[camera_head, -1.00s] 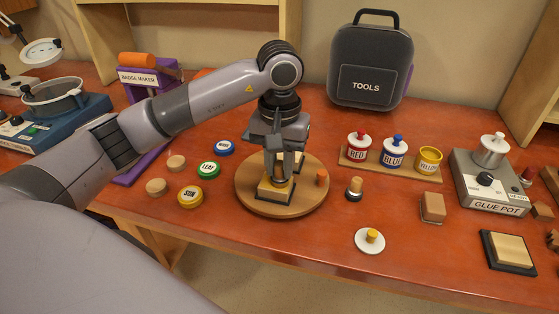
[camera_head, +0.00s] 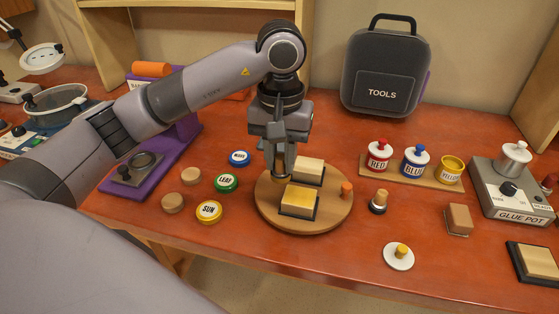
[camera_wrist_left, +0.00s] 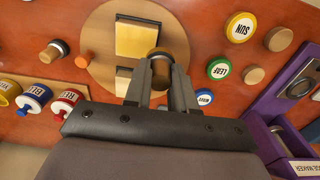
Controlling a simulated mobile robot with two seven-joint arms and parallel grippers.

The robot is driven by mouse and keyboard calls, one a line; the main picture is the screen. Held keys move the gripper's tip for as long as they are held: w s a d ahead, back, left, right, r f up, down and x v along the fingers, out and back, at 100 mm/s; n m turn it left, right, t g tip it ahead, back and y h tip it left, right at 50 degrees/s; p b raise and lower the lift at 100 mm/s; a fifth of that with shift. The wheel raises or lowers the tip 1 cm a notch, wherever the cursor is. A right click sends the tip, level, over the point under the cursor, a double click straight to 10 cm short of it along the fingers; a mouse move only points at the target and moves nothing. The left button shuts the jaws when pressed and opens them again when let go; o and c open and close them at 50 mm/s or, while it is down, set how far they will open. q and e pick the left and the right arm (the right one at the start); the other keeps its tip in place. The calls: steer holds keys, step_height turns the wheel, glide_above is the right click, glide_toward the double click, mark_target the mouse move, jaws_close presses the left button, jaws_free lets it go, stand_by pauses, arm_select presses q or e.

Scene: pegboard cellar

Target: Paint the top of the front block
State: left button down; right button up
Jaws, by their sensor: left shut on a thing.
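The front block (camera_head: 299,202) sits on a dark base on the round wooden turntable (camera_head: 265,213). Its top is yellow, with somewhat uneven shading, and it also shows in the left wrist view (camera_wrist_left: 136,40). The back block (camera_head: 309,170) behind it has a pale, bare-looking top. My left gripper (camera_head: 281,174) is shut on a small round dauber (camera_wrist_left: 160,55), just left of and behind the front block. The dauber's underside is hidden. The yellow pot (camera_head: 452,169) stands open, and its white lid (camera_head: 399,256) lies on the table. My right gripper is not in view.
Red (camera_head: 378,155) and blue (camera_head: 415,161) pots stand lidded on the rack. Another dauber (camera_head: 379,201) and a tan block (camera_head: 459,219) stand to the right. A glue pot (camera_head: 514,190) stands at far right.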

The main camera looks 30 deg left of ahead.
arm_select(q)
steer(key=shift+r, duration=1.95)
